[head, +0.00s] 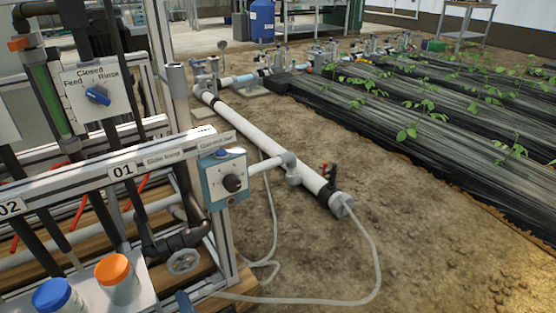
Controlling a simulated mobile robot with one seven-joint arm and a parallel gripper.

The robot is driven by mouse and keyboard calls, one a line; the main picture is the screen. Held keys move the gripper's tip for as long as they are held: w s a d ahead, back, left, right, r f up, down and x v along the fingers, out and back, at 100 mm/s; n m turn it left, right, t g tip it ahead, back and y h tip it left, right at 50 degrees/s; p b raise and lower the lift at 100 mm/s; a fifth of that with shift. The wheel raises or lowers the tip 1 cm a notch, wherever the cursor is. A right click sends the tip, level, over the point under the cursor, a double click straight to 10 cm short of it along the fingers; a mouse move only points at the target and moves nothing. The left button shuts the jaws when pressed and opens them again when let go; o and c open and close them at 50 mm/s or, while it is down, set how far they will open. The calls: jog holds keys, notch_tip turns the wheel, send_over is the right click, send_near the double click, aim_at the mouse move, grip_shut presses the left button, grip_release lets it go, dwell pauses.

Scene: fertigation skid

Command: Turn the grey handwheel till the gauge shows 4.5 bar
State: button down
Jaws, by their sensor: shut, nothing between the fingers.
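A grey handwheel (183,261) sits low at the front of the skid, below a dark pipe elbow, and its spokes show. A small round gauge-like disc (222,46) stands on a stem by the far end of the white pipe. It is too small to read, and I cannot tell whether it is the task's gauge. No other clear pressure gauge face shows. My gripper is not in the head view.
A blue box with a black knob (226,181) is on the frame's right end. A Feed/Closed/Rinse selector (96,92) is upper left. Orange-capped (117,279) and blue-capped (58,298) bottles stand lower left. A pale hose (374,265) loops over the soil; bare ground lies right.

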aim_at(182, 258)
jog(key=b+x, duration=0.1)
jog(key=x, duration=0.3)
jog(key=shift+b, duration=0.35)
jog(key=shift+w+d+r, duration=0.15)
jog(key=shift+w+r, duration=0.05)
jog(key=shift+r, duration=0.2)
dwell(0.5)
